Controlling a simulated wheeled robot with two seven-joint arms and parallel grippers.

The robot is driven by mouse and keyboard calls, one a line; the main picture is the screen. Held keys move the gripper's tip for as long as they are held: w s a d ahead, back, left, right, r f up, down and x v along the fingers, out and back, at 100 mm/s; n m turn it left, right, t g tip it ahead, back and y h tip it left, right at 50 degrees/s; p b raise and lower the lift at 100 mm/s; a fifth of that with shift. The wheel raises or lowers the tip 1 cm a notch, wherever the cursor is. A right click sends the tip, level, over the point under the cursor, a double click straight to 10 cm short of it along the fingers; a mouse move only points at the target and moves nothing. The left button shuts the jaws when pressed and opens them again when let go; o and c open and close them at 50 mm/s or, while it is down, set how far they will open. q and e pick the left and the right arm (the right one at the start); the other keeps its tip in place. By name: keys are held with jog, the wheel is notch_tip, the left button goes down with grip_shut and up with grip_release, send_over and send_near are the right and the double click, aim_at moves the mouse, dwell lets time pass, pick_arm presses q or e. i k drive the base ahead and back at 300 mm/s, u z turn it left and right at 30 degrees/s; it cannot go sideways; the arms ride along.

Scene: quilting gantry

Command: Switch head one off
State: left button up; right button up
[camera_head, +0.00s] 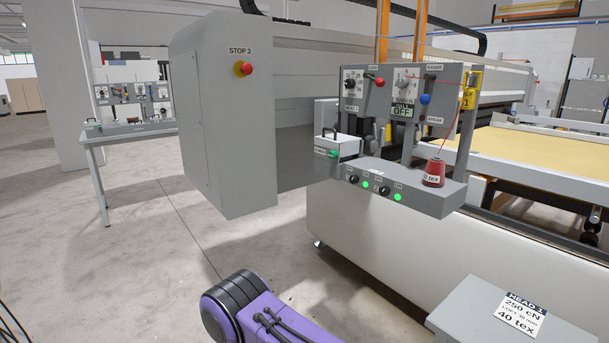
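The grey panel of head one (372,108) is fixed to the front of the quilting gantry, right of centre. It carries two dials, a red knob (380,82), a blue knob (425,99) and a small display (401,112) reading OFF. Below it a grey shelf (436,204) has black rotary switches (353,179) (384,190) and two lit green lights (365,185) (397,197) on its front. Their small labels are unreadable. A purple link of my arm shows at the bottom, apart from the panel. Neither gripper is in view.
A red thread cone (434,172) stands on the shelf, its thread running up. A box with a green button (333,154) is at its left. A red STOP 3 button (243,68) is on the housing. A HEAD 1 card (521,311) lies lower right. Floor at left is clear.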

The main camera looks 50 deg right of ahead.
aim_at(353, 179)
jog(key=z, duration=0.15)
jog(key=i, duration=0.9)
jog(key=z, duration=1.3)
jog(key=i, duration=0.8)
jog(key=z, duration=0.95)
